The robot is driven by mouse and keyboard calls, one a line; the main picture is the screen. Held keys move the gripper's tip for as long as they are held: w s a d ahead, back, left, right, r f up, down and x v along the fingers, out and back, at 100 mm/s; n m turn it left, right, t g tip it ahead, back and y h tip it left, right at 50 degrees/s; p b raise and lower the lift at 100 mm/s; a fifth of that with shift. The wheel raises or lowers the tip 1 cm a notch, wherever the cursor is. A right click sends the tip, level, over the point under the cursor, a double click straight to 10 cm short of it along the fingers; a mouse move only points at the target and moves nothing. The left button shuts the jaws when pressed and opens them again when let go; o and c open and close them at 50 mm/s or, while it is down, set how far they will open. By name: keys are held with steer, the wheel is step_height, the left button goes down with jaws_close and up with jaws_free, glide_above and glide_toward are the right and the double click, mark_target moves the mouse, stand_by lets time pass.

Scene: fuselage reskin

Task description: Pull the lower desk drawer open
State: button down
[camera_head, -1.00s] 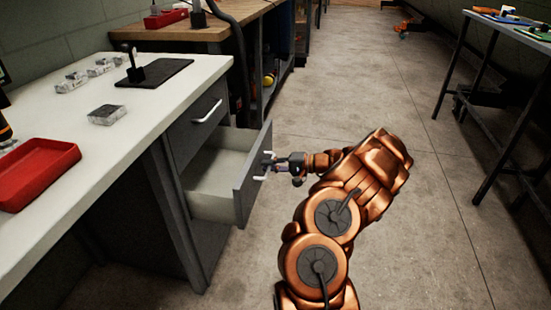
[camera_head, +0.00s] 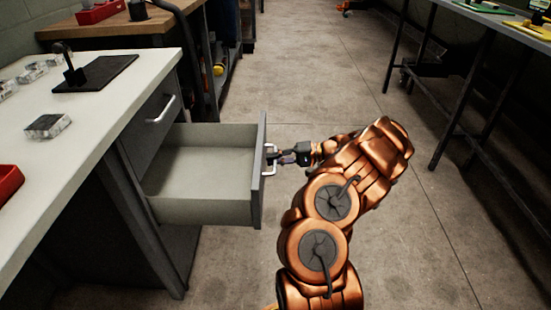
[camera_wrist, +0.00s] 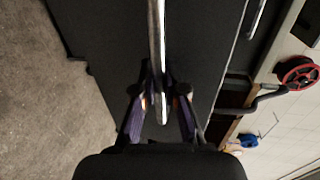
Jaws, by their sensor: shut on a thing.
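The lower desk drawer (camera_head: 205,185) is pulled well out of the desk, and its light grey inside looks empty. Its dark front panel (camera_head: 259,205) carries a silver bar handle (camera_head: 269,161). My gripper (camera_head: 277,158) is at this handle, on the outer side of the front. In the wrist view my gripper (camera_wrist: 160,102) has its two fingers closed on either side of the handle (camera_wrist: 157,45), which runs up the middle of the picture. The dark drawer front (camera_wrist: 110,50) fills the space behind it. The upper drawer with its own handle (camera_head: 161,110) is shut.
The white desk top (camera_head: 110,108) bears a black mat (camera_head: 95,75), clear blocks (camera_head: 47,126) and a red tray (camera_head: 8,182). A wooden bench (camera_head: 120,30) stands behind. A dark-legged table (camera_head: 470,90) stands at right. The floor (camera_head: 340,85) between is clear.

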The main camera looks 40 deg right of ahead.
steer(key=c, duration=1.2)
jaws_free()
steer(key=shift+d, duration=0.1)
steer(key=v, duration=1.2)
